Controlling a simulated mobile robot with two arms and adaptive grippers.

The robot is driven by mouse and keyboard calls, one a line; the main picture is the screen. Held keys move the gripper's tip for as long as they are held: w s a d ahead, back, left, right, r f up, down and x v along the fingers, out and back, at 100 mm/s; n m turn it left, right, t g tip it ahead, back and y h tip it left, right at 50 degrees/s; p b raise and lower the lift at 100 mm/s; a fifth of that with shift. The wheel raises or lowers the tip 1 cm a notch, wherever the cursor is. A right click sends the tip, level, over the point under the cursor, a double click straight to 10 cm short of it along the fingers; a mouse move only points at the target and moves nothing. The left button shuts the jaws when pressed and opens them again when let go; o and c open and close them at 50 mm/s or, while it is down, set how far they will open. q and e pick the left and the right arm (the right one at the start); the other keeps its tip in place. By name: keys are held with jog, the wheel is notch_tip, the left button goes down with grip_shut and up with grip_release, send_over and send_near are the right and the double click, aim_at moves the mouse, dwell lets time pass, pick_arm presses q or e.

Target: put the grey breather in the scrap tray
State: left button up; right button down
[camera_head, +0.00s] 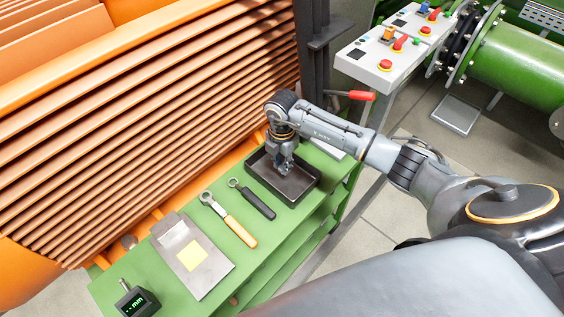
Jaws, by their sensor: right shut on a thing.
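The black scrap tray (296,190) sits at the far end of the green bench. My right gripper (284,168) points down over the tray, within its outline in the head view. It is shut on a small grey thing that looks like the grey breather (285,170). Grey fingers and grey part blend together, so its shape is hard to make out. I cannot tell whether the part touches the tray floor. My left gripper is not in view.
On the green bench (262,262) lie a black-handled wrench (253,199), an orange-handled wrench (229,220), a grey plate with a yellow note (206,277) and a digital gauge (137,301). Orange fins (150,120) rise behind. A control panel (390,60) stands beyond the tray.

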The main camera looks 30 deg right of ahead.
jog(key=shift+f+b, duration=0.4)
jog(key=shift+f, duration=0.15)
jog(key=c, duration=1.1)
grip_release()
